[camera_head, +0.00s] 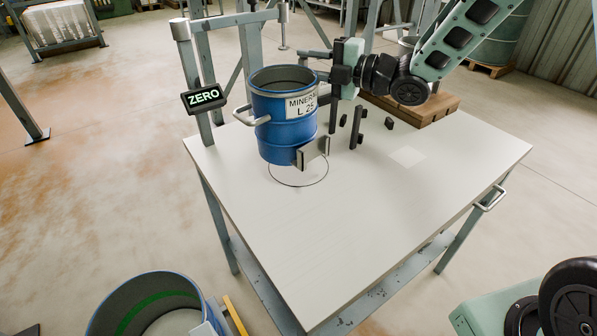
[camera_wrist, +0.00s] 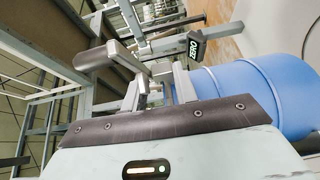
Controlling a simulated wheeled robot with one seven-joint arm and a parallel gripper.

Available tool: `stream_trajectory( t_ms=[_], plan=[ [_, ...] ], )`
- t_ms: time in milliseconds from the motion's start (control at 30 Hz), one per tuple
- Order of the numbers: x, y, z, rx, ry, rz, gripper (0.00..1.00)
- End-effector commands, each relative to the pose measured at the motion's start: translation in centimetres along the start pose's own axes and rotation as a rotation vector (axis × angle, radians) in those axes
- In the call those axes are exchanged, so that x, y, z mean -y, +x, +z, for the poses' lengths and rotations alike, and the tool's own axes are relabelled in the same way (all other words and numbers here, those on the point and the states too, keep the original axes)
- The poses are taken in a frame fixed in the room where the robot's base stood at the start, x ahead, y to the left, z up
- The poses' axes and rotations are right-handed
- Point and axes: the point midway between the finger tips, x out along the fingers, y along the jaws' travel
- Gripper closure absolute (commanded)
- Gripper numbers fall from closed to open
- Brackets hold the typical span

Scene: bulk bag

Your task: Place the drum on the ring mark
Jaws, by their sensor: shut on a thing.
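The blue drum (camera_head: 278,131) is upright above the pale table top, with a white label and a grey side handle (camera_head: 252,118). Part of the thin dark ring mark (camera_head: 313,184) shows below and in front of it; the drum hides the rest. I cannot tell if its base touches the table. My gripper (camera_head: 325,73) is at the drum's far right side, shut on the drum, apparently by its handle there; the grip is partly hidden. In the wrist view the drum (camera_wrist: 268,88) lies to the right of the jaws.
A ZERO display (camera_head: 203,97) and grey posts stand at the table's back left. A grey plate (camera_head: 313,152) is by the drum's lower right. Several small dark uprights (camera_head: 356,127) stand right of it. The front of the table (camera_head: 300,250) is clear. Another open blue drum (camera_head: 150,305) stands at front left.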

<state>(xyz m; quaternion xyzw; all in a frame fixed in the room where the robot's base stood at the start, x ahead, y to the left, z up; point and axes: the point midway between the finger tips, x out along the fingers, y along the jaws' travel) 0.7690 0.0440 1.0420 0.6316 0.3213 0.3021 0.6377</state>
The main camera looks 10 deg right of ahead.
Motion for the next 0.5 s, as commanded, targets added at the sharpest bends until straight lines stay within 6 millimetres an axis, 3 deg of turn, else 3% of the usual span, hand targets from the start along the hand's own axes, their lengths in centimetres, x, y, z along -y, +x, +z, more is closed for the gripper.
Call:
stream_trajectory(
  t_ms=[200, 500],
  plan=[
    [-0.8, -1.1, 3.9, 0.093, 0.001, 0.024, 1.00],
    [-1.1, -1.6, 5.3, 0.128, 0.007, 0.030, 1.00]
  ],
)
